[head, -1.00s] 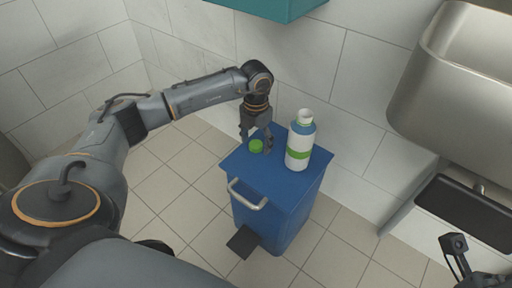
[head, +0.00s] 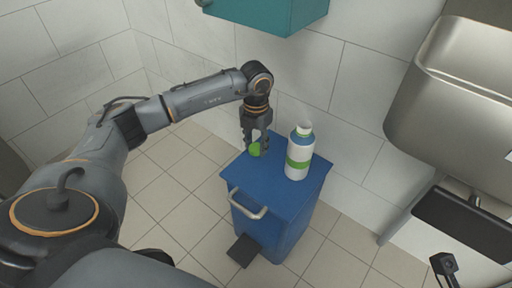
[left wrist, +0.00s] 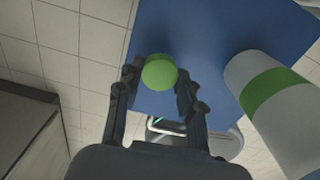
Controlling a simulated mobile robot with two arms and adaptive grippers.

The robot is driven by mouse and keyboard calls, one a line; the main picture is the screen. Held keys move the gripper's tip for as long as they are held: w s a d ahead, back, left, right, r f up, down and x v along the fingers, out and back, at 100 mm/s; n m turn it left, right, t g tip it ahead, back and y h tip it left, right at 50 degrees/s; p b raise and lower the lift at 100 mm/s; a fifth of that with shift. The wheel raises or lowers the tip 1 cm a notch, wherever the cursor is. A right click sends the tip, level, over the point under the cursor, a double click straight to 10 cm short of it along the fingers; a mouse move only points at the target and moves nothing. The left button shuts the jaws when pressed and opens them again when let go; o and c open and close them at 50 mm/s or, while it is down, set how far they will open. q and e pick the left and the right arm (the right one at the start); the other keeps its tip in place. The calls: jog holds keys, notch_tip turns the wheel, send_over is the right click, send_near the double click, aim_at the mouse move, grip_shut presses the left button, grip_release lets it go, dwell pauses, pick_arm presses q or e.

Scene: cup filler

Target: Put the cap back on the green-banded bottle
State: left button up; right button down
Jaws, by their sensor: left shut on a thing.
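The green cap (head: 255,149) is at the left back part of the blue bin's lid, between the fingers of my left gripper (head: 256,146). In the left wrist view the round cap (left wrist: 159,73) sits between the fingertips of my left gripper (left wrist: 158,88), which is shut on it. I cannot tell whether the cap still touches the lid. The white bottle with a green band (head: 298,153) and blue shoulder stands upright and uncapped on the lid, right of the gripper. It also shows in the left wrist view (left wrist: 271,98). My right gripper (head: 444,264) shows only in part at the lower right.
The blue pedal bin (head: 270,190) has a metal handle (head: 247,204) at its front. A steel sink (head: 440,105) is on the right wall. A teal cabinet (head: 270,15) hangs above. Bare lid remains in front of the bottle.

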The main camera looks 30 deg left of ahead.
aim_at(256, 147)
pick_arm(q)
notch_tip(256, 147, up, 7)
jog(key=shift+r+p, duration=0.15)
jog(key=shift+p, duration=0.95)
